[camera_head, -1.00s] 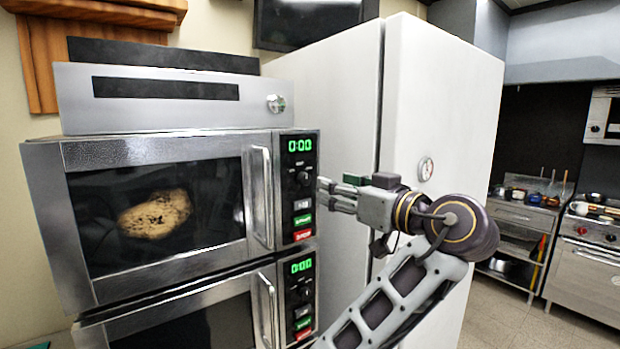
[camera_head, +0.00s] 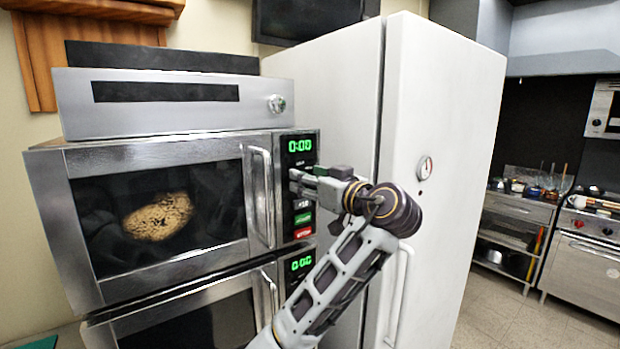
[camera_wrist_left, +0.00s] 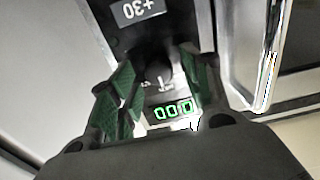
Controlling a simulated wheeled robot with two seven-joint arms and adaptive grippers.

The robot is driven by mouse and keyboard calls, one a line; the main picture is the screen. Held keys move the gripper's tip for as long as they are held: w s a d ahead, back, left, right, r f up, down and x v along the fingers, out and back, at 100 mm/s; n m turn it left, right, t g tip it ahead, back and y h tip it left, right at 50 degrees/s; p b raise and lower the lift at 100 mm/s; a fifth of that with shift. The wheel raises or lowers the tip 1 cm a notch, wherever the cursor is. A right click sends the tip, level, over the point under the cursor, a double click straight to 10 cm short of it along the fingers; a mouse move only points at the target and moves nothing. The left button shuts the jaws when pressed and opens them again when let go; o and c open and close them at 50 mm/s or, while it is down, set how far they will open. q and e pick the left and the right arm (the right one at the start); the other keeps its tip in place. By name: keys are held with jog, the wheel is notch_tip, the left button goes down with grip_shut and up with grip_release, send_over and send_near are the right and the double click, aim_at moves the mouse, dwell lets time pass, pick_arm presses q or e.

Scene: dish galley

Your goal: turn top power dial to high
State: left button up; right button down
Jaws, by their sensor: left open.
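The top microwave (camera_head: 150,215) has a black control panel with a green 0:00 display (camera_head: 300,145). In the head view my left gripper (camera_head: 296,181) is at this panel, just below the display, and its fingers cover the top power dial. In the left wrist view the dark round dial (camera_wrist_left: 155,74) lies between the two green-padded fingers of my left gripper (camera_wrist_left: 157,68). The fingers are open, one on each side of the dial; whether they touch it I cannot tell. The dial's setting is too blurred to read. My right gripper is not in view.
The top microwave's door handle (camera_head: 260,197) stands out just left of the panel. A +30 button (camera_wrist_left: 138,10) is near the dial. A lower microwave (camera_head: 195,325) sits below. A tall white fridge (camera_head: 450,130) stands right of the panel, beside my arm.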

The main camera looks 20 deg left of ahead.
pick_arm(q)
jog(key=c, duration=1)
jog(key=shift+m, duration=0.5)
jog(key=shift+w+d+m+p, duration=0.1)
jog(key=shift+m+p, duration=1)
jog(key=shift+m, duration=4.3)
jog(key=shift+f, duration=0.1)
